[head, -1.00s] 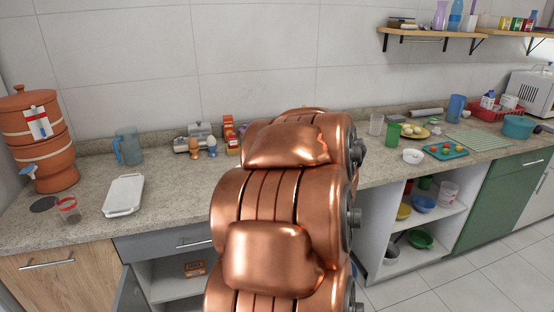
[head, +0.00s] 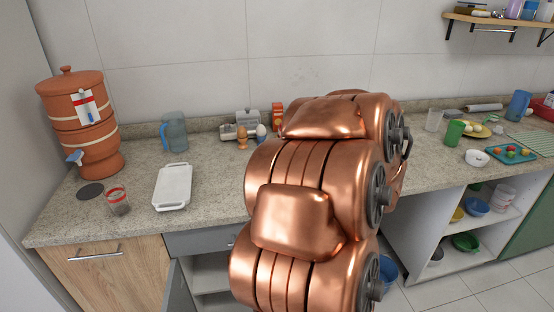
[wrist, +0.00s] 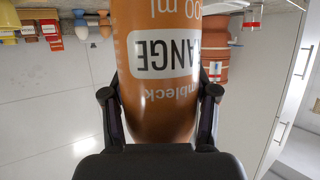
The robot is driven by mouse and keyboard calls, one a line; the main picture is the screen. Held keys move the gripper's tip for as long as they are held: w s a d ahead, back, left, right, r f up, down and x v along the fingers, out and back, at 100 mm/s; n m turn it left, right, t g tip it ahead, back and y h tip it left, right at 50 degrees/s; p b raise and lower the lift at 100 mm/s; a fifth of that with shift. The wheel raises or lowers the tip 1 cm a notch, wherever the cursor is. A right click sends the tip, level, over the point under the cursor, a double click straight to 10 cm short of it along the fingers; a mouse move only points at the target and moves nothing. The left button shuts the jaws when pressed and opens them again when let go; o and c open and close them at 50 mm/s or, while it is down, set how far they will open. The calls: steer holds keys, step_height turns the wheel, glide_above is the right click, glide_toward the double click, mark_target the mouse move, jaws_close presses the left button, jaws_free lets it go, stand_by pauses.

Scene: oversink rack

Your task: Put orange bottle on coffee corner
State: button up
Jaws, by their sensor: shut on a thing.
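The orange bottle (wrist: 158,28) fills the middle of the wrist view, its label lettering upside down there. My gripper (wrist: 160,97) is shut on it, with one dark finger on each side. In the head view my copper-coloured arm hides the bottle and gripper. I cannot tell which part of the counter (head: 135,210) is the coffee corner. Small egg cups (head: 242,138) and an orange-red box (head: 277,117) stand by the wall, left of my arm.
A clay water dispenser (head: 82,125), a glass (head: 117,200), a blue jug (head: 174,132) and a white tray (head: 173,187) stand on the left counter. A green cup (head: 453,133) and a white bowl (head: 477,158) stand right. Counter between tray and arm is clear.

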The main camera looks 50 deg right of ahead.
steer(key=shift+w+d+f+p, duration=0.8)
steer(key=shift+w+p, duration=0.1)
steer(key=shift+w, duration=1.4)
steer(key=shift+w+d+f+p, duration=0.75)
steer(key=shift+w+f+p, duration=0.15)
steer(key=shift+w, duration=1.4)
steer(key=shift+w+d+f+p, duration=0.8)
steer(key=shift+w+p, duration=0.1)
steer(key=shift+w, duration=1.4)
steer(key=shift+f, duration=0.1)
steer(key=o, duration=1.6)
